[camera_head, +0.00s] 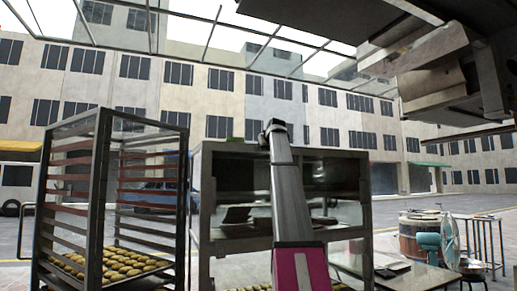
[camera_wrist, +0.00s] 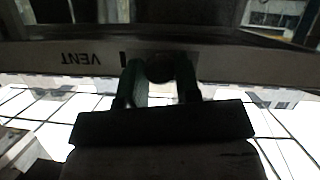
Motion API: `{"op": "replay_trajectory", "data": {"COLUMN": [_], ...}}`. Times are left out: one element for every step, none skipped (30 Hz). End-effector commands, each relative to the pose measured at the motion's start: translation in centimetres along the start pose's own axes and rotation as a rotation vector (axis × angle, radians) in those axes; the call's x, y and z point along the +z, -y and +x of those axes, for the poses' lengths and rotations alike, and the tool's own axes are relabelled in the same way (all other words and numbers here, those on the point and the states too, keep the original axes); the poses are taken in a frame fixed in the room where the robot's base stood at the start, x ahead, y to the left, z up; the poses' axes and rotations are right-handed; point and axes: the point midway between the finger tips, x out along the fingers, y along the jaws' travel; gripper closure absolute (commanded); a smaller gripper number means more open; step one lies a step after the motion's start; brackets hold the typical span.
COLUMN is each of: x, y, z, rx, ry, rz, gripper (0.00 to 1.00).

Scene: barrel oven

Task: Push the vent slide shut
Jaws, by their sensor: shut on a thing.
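In the wrist view, a pale strip with the upside-down word VENT (camera_wrist: 82,58) runs across the frame. A dark round knob (camera_wrist: 160,68) sits on this strip, in a darker patch right of the lettering. My gripper (camera_wrist: 160,82) has one finger on each side of the knob and is shut on it. The fingertips reach the strip. Shadow hides the exact contact and how far the slide stands open. I cannot make out the vent or the fingertips in the head view.
In the head view, a tray rack (camera_head: 110,200) with rolls stands left and a steel cabinet (camera_head: 226,170) stands in the middle. A barrel (camera_head: 418,236) and a blue-green fan (camera_head: 428,242) are at the right. Dark metalwork hangs across the top right.

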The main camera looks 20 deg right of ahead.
Motion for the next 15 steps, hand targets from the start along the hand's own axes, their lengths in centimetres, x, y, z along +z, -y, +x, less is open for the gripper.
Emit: {"op": "replay_trajectory", "data": {"x": [0.14, 0.20, 0.28, 0.32, 0.35, 0.36, 0.37, 0.37, 0.37, 0.37, 0.37, 0.37, 0.37, 0.37, 0.36], "y": [-0.96, -1.28, -1.59, -1.73, -1.80, -1.82, -1.81, -1.81, -1.83, -1.84, -1.85, -1.86, -1.88, -1.89, -1.88], "z": [0.13, 0.16, 0.17, 0.17, 0.17, 0.17, 0.16, 0.16, 0.16, 0.16, 0.16, 0.16, 0.15, 0.15, 0.15], "rx": [0.002, 0.002, 0.001, 0.001, 0.001, 0.001, 0.001, 0.002, 0.002, 0.003, 0.003, 0.004, 0.004, 0.005, 0.004], "ry": [0.002, 0.002, 0.002, 0.001, 0.001, 0.001, 0.001, 0.001, 0.001, 0.001, 0.001, 0.001, 0.001, 0.001, 0.001], "rz": [0.002, 0.001, 0.001, 0.001, 0.000, 0.000, -0.001, -0.001, -0.001, -0.001, -0.001, -0.002, -0.002, -0.002, -0.002], "gripper": [1.00, 1.00, 1.00, 1.00, 1.00, 1.00, 1.00, 1.00, 1.00, 1.00, 1.00, 1.00, 0.60, 0.50, 0.43]}}
